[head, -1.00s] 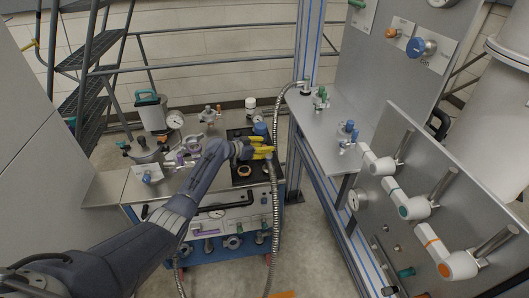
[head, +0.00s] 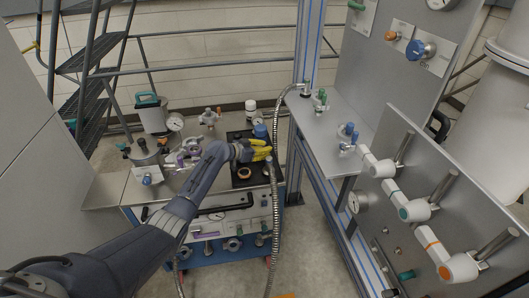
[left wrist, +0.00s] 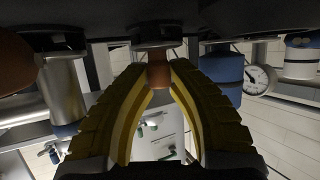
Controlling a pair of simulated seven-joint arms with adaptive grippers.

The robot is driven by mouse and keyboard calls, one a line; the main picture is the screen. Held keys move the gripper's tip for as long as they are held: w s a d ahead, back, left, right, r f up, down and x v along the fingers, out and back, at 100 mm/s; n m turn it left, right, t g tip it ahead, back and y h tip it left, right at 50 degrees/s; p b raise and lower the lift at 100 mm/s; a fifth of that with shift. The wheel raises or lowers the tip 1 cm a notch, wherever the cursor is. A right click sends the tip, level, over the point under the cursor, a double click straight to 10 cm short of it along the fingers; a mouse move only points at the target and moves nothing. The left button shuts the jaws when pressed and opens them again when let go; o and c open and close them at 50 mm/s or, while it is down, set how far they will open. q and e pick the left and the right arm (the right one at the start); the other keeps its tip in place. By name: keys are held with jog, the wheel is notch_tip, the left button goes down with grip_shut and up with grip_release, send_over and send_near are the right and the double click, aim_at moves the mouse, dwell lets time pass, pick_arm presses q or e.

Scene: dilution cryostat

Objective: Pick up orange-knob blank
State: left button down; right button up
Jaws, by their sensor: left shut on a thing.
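The orange-knob blank shows in the left wrist view as a small brownish-orange knob (left wrist: 159,76) with a dark round flange (left wrist: 158,38) beyond it. My left gripper (left wrist: 158,68) has its yellow fingers closed on the knob from both sides. The flange appears to be at the dark surface along the top of that view. In the head view my left gripper (head: 266,150) is over the black mat (head: 240,182) on the bench, and its fingers hide the blank. My right gripper is not in view.
A blue cylinder (head: 261,131) stands close behind the gripper, and also shows in the wrist view (left wrist: 222,72). A copper-coloured ring (head: 244,172) lies on the mat in front. A flexible metal hose (head: 274,190) hangs just right. Valves crowd the bench to the left.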

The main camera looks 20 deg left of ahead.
pick_arm(q)
notch_tip(320, 180, up, 20)
dwell(0.7)
dwell(0.5)
